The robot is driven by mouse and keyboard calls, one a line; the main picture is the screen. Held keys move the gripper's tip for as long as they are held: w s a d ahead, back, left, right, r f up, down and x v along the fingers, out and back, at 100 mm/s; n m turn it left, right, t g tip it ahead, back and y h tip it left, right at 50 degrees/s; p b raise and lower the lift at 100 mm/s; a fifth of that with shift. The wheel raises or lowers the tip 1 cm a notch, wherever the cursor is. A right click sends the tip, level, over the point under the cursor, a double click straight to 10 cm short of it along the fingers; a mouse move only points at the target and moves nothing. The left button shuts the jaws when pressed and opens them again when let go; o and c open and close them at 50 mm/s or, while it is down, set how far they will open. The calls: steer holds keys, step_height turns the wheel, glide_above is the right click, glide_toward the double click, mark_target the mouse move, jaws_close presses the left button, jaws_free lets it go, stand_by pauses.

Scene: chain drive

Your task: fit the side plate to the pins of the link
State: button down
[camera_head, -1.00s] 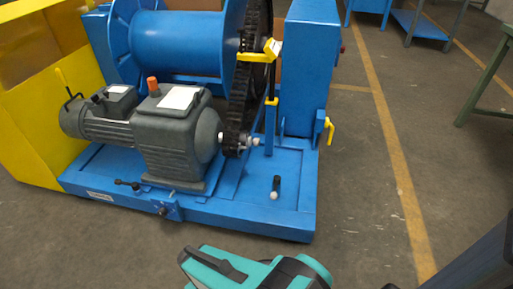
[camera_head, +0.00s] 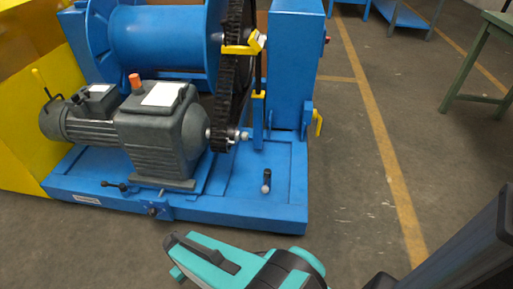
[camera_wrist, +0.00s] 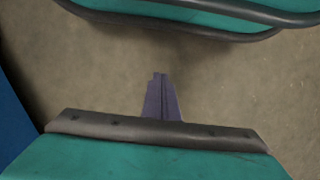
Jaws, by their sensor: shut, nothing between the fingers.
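The dark chain (camera_head: 232,85) runs down beside the blue drum to a small sprocket at the grey motor unit's shaft. Small light-coloured ends (camera_head: 244,136) stick out to the right at the chain's lower end; whether these are the link's pins is too small to tell. I cannot make out the side plate in either view. My gripper (camera_wrist: 160,78) shows in the wrist view with its dark fingers together and empty over bare floor. In the head view my teal arm is at the bottom, in front of the machine, and the fingers are not seen.
The grey motor unit (camera_head: 160,135) stands on the blue base frame (camera_head: 235,212). A yellow lever (camera_head: 242,48) sits beside the chain. A short black peg with a pale end (camera_head: 267,180) stands on the frame. A blue housing (camera_head: 291,70) rises behind.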

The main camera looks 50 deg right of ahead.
steer(key=w+d+r+m+t+y+b, duration=0.15)
steer(key=w+r, duration=0.25)
steer(key=w, duration=0.4)
steer(key=w+r+n+t+h+b, duration=0.1)
steer(key=w+r+b, duration=0.15)
steer(key=w, duration=0.45)
steer(key=w+d+r+m+t+y, duration=0.2)
steer(key=w+d+r+m+y, duration=0.3)
steer(key=d, duration=0.4)
steer(key=m+t+y, duration=0.4)
steer(key=m+t, duration=0.1)
steer(key=t, duration=1)
glide_toward(231, 142)
steer(key=shift+s+d+f+g, duration=0.15)
steer(key=shift+d, duration=0.2)
steer(key=shift+s+d+f+g, duration=0.1)
steer(key=shift+s+d+f, duration=0.1)
steer(key=shift+d, duration=0.15)
steer(key=shift+w+a, duration=0.1)
steer(key=shift+w, duration=0.05)
steer(key=shift+b+x, duration=0.55)
steer(key=shift+x, duration=2.3)
